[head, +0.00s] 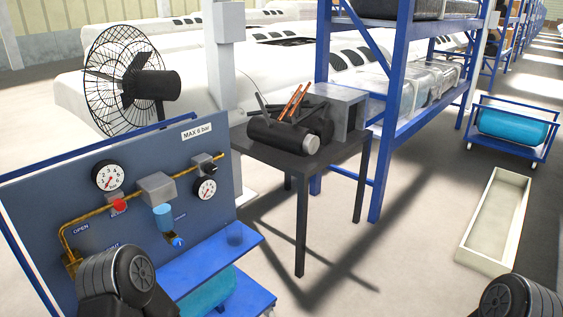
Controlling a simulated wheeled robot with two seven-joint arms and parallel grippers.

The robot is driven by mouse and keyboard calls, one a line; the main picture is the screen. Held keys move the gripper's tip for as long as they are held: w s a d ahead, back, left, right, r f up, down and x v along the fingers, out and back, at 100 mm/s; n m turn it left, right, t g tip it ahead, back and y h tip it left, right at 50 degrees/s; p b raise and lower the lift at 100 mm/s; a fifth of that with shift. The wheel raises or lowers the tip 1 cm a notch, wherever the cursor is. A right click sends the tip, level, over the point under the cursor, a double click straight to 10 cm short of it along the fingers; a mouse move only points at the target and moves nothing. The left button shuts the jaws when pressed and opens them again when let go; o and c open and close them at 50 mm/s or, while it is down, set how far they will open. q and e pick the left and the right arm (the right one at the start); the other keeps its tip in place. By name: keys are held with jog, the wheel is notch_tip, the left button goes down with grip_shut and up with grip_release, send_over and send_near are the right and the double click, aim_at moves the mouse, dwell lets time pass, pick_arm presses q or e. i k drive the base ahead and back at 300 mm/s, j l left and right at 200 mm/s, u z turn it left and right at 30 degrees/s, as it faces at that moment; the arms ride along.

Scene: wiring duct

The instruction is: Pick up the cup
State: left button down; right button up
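A light-blue cylindrical bowl (163,217) is fixed under the brass pipe on the panel. Only rounded black links of my arms show, at the bottom left and bottom right corners. Neither gripper's fingers are in view.
The gauge panel (140,165) stands upright behind the blue shelf (212,262). A black table (345,150) with dark cylinders and orange rods is beyond it. A fan (130,80), blue rack (390,160) and long cream tray (497,218) surround clear floor.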

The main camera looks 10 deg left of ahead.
aim_at(233, 228)
jog(key=z, duration=1.3)
jog(key=j+z, duration=0.1)
jog(key=j, duration=1.95)
jog(key=k, duration=0.05)
